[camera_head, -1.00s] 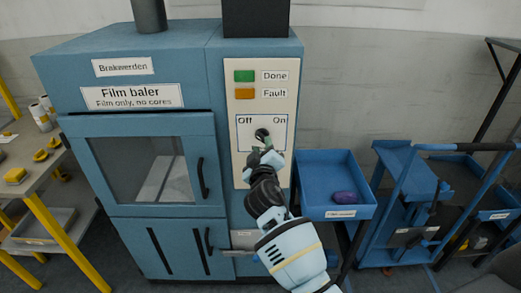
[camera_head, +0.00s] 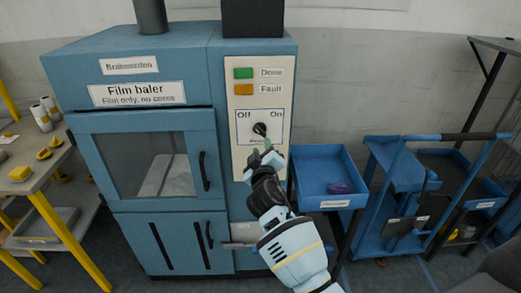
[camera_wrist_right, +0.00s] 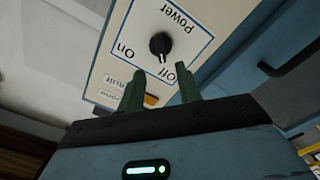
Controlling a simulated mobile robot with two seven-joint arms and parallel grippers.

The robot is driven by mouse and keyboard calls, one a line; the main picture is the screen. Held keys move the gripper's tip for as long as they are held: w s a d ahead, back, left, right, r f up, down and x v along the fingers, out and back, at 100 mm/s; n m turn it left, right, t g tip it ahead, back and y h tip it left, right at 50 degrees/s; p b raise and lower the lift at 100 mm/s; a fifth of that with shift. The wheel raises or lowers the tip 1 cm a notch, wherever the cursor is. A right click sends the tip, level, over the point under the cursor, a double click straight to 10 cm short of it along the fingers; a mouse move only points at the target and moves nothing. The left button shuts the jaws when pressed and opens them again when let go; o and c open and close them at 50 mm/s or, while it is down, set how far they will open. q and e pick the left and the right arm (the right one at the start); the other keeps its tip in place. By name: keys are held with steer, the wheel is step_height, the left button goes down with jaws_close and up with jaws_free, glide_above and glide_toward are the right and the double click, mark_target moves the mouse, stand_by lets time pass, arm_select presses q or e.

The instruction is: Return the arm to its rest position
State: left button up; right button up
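The film baler (camera_head: 150,130) is a blue cabinet with a pale control panel. Its black rotary knob (camera_head: 260,129) sits between the Off and On labels; in the right wrist view the knob (camera_wrist_right: 160,45) has a light mark pointing nearer Off. My right gripper (camera_head: 262,149) is just below the knob and apart from it. In the right wrist view its two green fingers (camera_wrist_right: 160,85) are spread with nothing between them. My right arm comes up from the bottom of the head view. My left gripper is not in view.
A blue tray (camera_head: 322,201) with a purple item (camera_head: 340,188) stands right of the baler, close to my right arm. A blue cart (camera_head: 400,205) is farther right. A table (camera_head: 22,165) with yellow pieces and rolls stands at the left.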

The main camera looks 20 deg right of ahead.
steer(key=shift+s, duration=0.1)
steer(key=s+f+m+g+y, duration=0.1)
steer(key=s+f+g+y, duration=0.3)
steer(key=s+f, duration=1.7)
steer(key=s+f+m+g+y, duration=0.1)
steer(key=s+f, duration=0.4)
steer(key=s, duration=0.6)
steer(key=s+f+m+g+y, duration=0.1)
steer(key=s+f, duration=0.4)
steer(key=s, duration=0.6)
steer(key=shift+a+m+g+y, duration=0.25)
steer(key=shift+m+g, duration=0.25)
steer(key=shift+g, duration=0.5)
steer(key=shift+s+f, duration=0.1)
steer(key=shift+f, duration=0.05)
